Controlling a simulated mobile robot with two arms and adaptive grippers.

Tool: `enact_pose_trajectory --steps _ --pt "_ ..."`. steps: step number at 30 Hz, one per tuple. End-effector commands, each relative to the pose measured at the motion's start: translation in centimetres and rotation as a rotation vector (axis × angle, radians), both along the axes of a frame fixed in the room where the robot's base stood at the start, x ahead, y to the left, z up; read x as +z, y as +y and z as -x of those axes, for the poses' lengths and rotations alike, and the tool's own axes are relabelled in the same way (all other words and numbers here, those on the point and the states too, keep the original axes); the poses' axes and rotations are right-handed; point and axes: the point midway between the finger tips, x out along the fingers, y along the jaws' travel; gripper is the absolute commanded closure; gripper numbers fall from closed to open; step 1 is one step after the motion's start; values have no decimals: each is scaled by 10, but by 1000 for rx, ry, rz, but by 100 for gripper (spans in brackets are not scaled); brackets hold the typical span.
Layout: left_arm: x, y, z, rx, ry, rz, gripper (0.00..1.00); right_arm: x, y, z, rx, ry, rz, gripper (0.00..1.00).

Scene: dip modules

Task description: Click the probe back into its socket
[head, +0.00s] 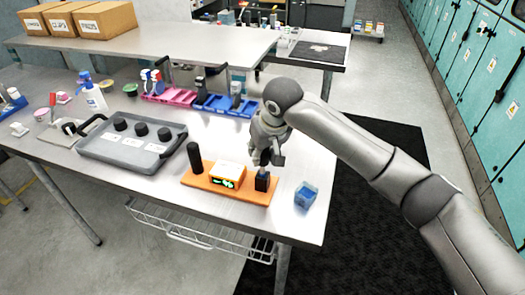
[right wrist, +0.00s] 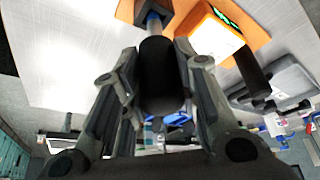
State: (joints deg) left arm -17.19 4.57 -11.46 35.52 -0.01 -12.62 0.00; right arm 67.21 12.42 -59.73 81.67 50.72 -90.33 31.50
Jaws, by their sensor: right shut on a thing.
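My right gripper (head: 266,158) is above the right end of an orange base (head: 228,198), over a black block-shaped socket (head: 262,182). The gripper also fills the right wrist view (right wrist: 160,85), its fingers shut on the black handle of the probe (right wrist: 161,72). A white meter (head: 229,176) with a lit display and a black upright cylinder (head: 195,158) stand on the base. My left gripper is out of view.
A cup of blue liquid (head: 306,196) stands close to the right of the base, near the table's edge. A grey tray (head: 130,150) with black knobs lies to the left. Pink (head: 170,94) and blue (head: 222,106) racks stand behind.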

Motion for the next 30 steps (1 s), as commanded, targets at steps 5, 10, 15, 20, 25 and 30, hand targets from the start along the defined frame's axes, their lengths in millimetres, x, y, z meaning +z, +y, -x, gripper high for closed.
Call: enact_pose_trajectory --steps 5,10,15,20,25,30 --pt "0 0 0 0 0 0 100 -3 0 0 0 0 0 99" --pt "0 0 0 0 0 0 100 -5 0 0 0 0 0 99" --pt "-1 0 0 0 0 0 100 -8 0 0 0 0 -1 99" --pt "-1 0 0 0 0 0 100 -11 0 0 0 0 -1 99" --pt "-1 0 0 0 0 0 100 -13 0 0 0 0 -1 99" --pt "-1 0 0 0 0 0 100 -16 0 0 0 0 -1 99"
